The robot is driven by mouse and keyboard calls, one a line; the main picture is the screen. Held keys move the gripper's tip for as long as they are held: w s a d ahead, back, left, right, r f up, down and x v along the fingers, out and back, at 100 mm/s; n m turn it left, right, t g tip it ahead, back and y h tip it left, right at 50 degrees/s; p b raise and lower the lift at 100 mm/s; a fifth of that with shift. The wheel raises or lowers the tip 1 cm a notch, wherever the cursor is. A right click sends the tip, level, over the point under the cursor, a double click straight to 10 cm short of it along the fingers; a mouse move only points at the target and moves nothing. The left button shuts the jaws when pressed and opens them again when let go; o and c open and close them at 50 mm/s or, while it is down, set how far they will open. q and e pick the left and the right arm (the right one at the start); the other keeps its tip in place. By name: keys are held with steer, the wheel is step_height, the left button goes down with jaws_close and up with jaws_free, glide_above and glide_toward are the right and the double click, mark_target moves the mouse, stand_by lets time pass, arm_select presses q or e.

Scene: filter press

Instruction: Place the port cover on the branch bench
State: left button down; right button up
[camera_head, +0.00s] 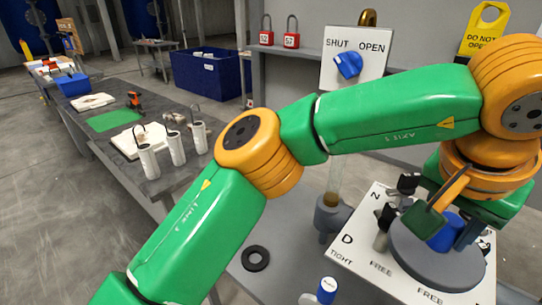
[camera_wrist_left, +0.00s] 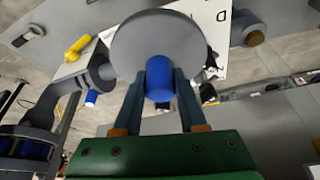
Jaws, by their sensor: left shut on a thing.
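The port cover is a grey round disc (camera_head: 432,268) with a blue knob (camera_head: 444,236). It lies over a white plate (camera_head: 362,236) at the lower right of the head view. I cannot tell whether it touches the plate. My left gripper (camera_head: 449,228) is shut on the knob. In the left wrist view the disc (camera_wrist_left: 165,38) spreads beyond the fingertips, with the blue knob (camera_wrist_left: 160,85) between the fingers. A long grey bench (camera_head: 180,180) stands at the left; I cannot tell which surface is the branch bench. My right gripper is not in view.
Black clamps (camera_head: 381,238) stand beside the disc on the plate. A black ring (camera_head: 255,258) and a blue-capped bottle (camera_head: 327,290) are on the near surface. White cylinders (camera_head: 176,148) and a green mat (camera_head: 115,120) occupy the long bench. A SHUT/OPEN panel (camera_head: 372,50) stands behind my arm.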

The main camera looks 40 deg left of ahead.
mark_target(393, 232)
arm_select(q)
steer(key=shift+s+a+f, duration=0.1)
steer(key=shift+s+a, duration=0.55)
steer(key=shift+s, duration=0.15)
steer(key=shift+n, duration=0.5)
steer(key=a, duration=0.1)
steer(key=a+f, duration=0.1)
steer(key=a, duration=0.1)
steer(key=a+f, duration=0.1)
steer(key=shift+s+a+f, duration=0.15)
steer(key=shift+s, duration=0.05)
steer(key=s+a+f+n, duration=0.1)
steer(key=s+a+f, duration=0.1)
steer(key=a, duration=0.3)
steer(key=s+a+f+n+y, duration=0.1)
steer(key=s+a+f, duration=0.1)
steer(key=a, duration=0.3)
steer(key=shift+s, duration=0.25)
steer(key=shift+d, duration=0.1)
